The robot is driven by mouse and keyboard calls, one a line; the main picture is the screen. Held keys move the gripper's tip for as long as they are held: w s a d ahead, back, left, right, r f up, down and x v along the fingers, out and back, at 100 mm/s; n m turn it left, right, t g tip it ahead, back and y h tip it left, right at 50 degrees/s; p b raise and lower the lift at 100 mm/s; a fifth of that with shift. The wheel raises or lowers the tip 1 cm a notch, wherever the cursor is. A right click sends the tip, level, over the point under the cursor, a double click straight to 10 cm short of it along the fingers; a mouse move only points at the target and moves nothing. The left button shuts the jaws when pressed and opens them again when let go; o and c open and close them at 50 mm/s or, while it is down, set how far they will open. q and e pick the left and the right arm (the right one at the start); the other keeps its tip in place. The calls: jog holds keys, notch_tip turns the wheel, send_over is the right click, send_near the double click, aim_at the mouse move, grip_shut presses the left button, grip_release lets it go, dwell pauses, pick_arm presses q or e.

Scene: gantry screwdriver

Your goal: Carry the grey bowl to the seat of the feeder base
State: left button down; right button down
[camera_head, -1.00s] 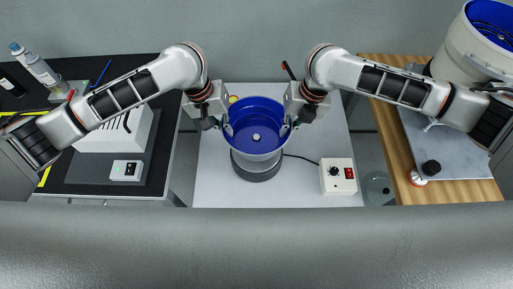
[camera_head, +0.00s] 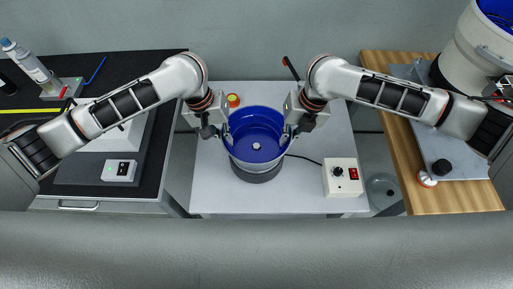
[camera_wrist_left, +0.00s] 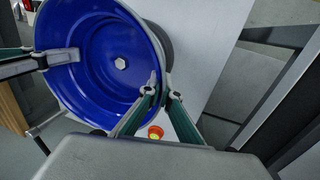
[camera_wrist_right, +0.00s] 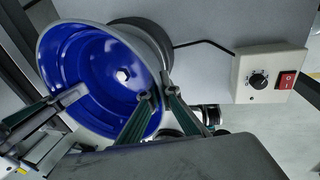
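The grey bowl (camera_head: 257,135), blue inside with a pale nut-like hub at its centre, is between my two grippers in the head view. My left gripper (camera_head: 225,133) holds its left rim and my right gripper (camera_head: 289,133) its right rim. In the left wrist view (camera_wrist_left: 163,88) and right wrist view (camera_wrist_right: 162,90), one finger is inside the bowl and one outside, with the rim between. The dark grey round feeder base (camera_head: 256,173) shows directly below the bowl. The bowl hides its seat, and I cannot tell whether the two touch.
A white control box (camera_head: 341,177) with a knob and red switch stands right of the base on the pale table (camera_head: 215,190). A red-yellow button (camera_head: 233,100) is behind the left gripper. A black bench (camera_head: 160,65) is left; a wooden bench (camera_head: 455,197) with a large bowl feeder (camera_head: 465,55) is right.

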pick_arm(q)
jog(key=shift+a+f, duration=0.15)
jog(key=shift+f, duration=0.3)
pick_arm(e)
jog(key=shift+d+f, duration=0.15)
jog(key=shift+f, duration=0.35)
pick_arm(q)
jog(key=c, duration=2.7)
grip_release()
jog(key=shift+f, duration=0.15)
pick_arm(e)
jog(key=c, duration=2.7)
grip_release()
jog(key=shift+f, duration=0.1)
pick_arm(q)
jog(key=o, duration=0.4)
pick_arm(e)
jog(key=o, duration=0.4)
pick_arm(q)
jog(key=shift+r, duration=0.25)
pick_arm(e)
jog(key=shift+r, duration=0.2)
pick_arm(q)
jog(key=v, duration=1.1)
jog(key=shift+r, duration=0.4)
pick_arm(e)
jog(key=v, duration=1.2)
jog(key=shift+a, duration=0.2)
